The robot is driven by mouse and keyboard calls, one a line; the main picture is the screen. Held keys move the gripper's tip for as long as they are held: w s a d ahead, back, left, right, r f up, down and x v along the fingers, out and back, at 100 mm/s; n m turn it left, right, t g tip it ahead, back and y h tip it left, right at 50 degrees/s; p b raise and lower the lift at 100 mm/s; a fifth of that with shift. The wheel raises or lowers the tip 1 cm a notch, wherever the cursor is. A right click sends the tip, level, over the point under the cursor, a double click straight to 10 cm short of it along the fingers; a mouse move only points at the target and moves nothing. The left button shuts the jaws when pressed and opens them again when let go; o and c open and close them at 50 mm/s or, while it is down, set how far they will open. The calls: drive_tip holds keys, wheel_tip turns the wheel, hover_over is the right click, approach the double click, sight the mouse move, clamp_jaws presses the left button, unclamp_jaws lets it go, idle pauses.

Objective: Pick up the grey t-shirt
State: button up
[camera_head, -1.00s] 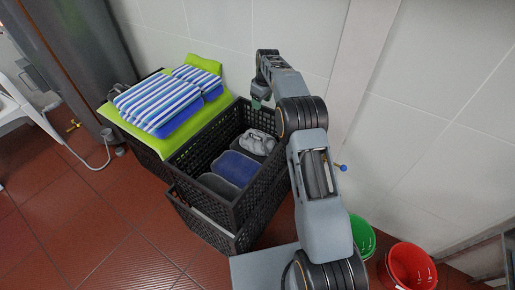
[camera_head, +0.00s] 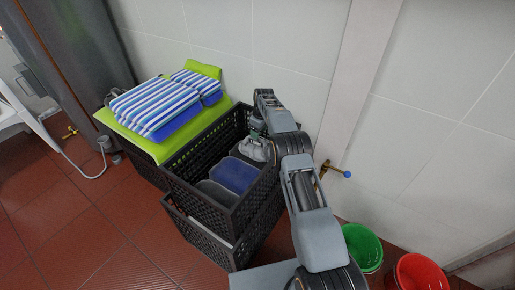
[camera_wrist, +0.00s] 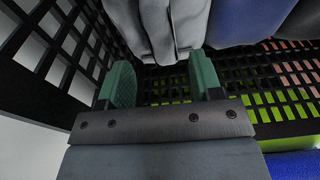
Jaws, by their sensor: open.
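The grey t-shirt (camera_head: 253,149) lies bunched at the back end of the black crate (camera_head: 208,235). In the wrist view the grey t-shirt (camera_wrist: 160,22) hangs in folds at the top, just beyond my fingertips. My gripper (camera_wrist: 163,75) is open, with its two green fingers inside the crate beside the grid wall. The cloth edge is near the right finger; I cannot tell whether they touch. In the head view my gripper (camera_head: 257,124) is at the crate's back end, partly hidden by my arm.
A blue folded cloth (camera_head: 233,175) and a dark grey one (camera_head: 215,192) lie in the same crate. A green board (camera_head: 133,130) with blue-striped cloths (camera_head: 155,103) is at left. Green (camera_head: 363,247) and red (camera_head: 418,272) buckets stand at right. The tiled wall is close behind.

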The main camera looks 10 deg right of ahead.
sight(257, 144)
drive_tip(key=shift+w+a+f+b, duration=0.15)
drive_tip(key=shift+f+b, duration=0.4)
drive_tip(key=shift+f, duration=0.8)
drive_tip(key=shift+s+a+f+b, duration=0.15)
drive_tip(key=shift+f+b, duration=0.4)
drive_tip(key=shift+f, duration=0.75)
drive_tip(key=shift+w, duration=0.1)
clamp_jaws()
drive_tip(key=shift+r, duration=0.1)
